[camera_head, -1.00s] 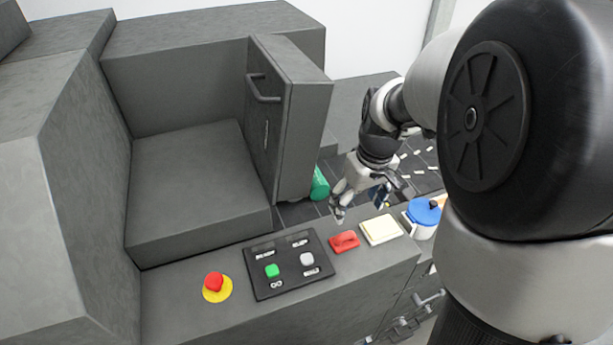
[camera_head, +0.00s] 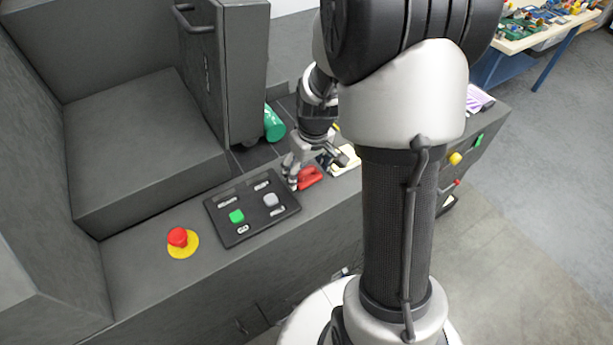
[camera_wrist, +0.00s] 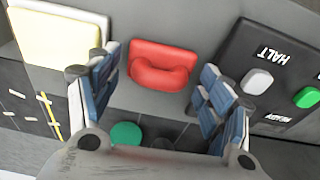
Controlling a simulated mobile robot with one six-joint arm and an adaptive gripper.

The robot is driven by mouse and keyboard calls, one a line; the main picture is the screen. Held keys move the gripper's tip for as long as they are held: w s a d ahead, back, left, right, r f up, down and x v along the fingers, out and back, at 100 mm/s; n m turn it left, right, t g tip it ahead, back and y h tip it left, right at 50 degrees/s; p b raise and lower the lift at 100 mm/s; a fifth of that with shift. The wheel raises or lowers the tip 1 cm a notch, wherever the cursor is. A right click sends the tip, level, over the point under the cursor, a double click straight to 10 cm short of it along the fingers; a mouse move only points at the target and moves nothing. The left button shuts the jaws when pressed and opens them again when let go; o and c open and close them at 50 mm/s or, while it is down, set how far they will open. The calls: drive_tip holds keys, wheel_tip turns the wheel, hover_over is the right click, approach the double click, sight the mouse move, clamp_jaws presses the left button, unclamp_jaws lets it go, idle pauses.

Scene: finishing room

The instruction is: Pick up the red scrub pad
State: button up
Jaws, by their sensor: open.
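The red scrub pad (camera_head: 310,178) lies on the grey machine ledge, just right of the black button panel. In the wrist view the pad (camera_wrist: 162,66) is a red block with a rounded handle, lying ahead of and between the fingers. My gripper (camera_head: 316,170) is above and around the pad in the head view, with one finger on its left side. In the wrist view my gripper (camera_wrist: 158,88) is open, its blue-padded fingers apart and nothing held. The pad's right part is partly hidden by a finger in the head view.
The button panel (camera_head: 251,213) sits left of the pad, with a red emergency button (camera_head: 178,237) further left. A cream block (camera_wrist: 62,38) lies close on the pad's other side. A green cylinder (camera_head: 273,124) lies behind, near the open machine door (camera_head: 235,70).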

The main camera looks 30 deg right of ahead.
sight(307, 168)
drive_tip(key=shift+w+f, duration=0.15)
drive_tip(key=shift+f, duration=0.4)
drive_tip(key=shift+r, duration=0.1)
drive_tip(key=shift+c, duration=0.5)
drive_tip(key=c, duration=0.7)
drive_tip(key=shift+r, duration=0.1)
drive_tip(key=shift+c, duration=0.2)
wheel_tip(307, 168, up, 20)
drive_tip(key=p, duration=0.4)
